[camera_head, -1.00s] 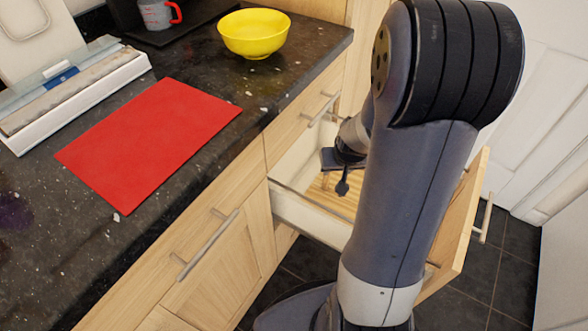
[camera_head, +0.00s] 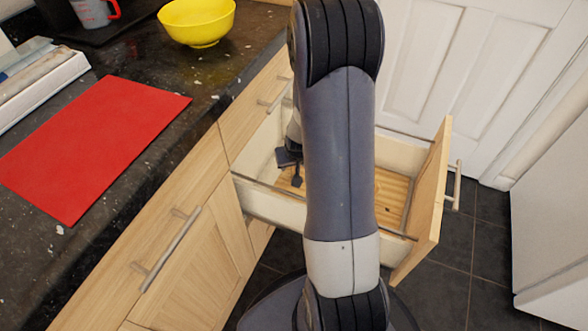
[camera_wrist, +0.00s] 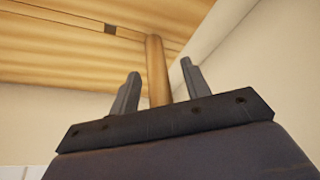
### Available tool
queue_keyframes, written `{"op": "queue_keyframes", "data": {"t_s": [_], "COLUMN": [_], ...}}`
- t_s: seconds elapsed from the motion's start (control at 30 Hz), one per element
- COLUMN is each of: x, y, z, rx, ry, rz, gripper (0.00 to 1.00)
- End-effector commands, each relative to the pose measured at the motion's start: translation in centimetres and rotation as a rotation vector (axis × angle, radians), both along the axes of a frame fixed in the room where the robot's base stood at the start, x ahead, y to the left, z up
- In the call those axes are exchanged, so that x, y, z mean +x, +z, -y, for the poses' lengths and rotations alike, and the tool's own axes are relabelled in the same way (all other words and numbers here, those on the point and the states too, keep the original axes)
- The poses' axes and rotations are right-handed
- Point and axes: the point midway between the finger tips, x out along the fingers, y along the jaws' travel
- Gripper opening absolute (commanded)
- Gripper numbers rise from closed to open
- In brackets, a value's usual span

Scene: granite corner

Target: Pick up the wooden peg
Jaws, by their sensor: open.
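The wooden peg (camera_wrist: 157,70) shows in the wrist view as a brown rod. In that picture it lies between the two fingers of my open gripper (camera_wrist: 157,84), with a gap on either side. Its lower end is hidden behind the gripper's dark crossbar. In the head view my gripper (camera_head: 297,172) is inside the open drawer (camera_head: 272,205), at its left part. My arm covers much of the drawer there, and I cannot make out the peg in that view.
The drawer has a slatted wooden floor (camera_wrist: 60,40) and pale walls. Its front panel (camera_head: 432,200) stands out over the dark tiled floor. On the counter are a red mat (camera_head: 95,145), a yellow bowl (camera_head: 197,22) and a measuring cup (camera_head: 92,10). A white door (camera_head: 470,80) is behind.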

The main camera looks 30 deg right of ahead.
Motion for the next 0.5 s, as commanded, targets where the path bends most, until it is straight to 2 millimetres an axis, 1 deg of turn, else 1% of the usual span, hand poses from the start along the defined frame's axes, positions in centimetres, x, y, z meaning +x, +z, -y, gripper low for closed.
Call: {"op": "queue_keyframes", "data": {"t_s": [0.03,0.1,0.33,0.5], "x": [0.16,0.30,0.36,0.35], "y": [-0.72,-1.00,-0.95,-0.93], "z": [0.06,0.10,0.13,0.13], "rx": [0.001,0.000,0.000,0.000], "ry": [-0.001,-0.001,0.000,0.000], "rz": [-0.001,0.000,0.001,0.001], "gripper": [0.45,0.45,0.45,0.31]}}
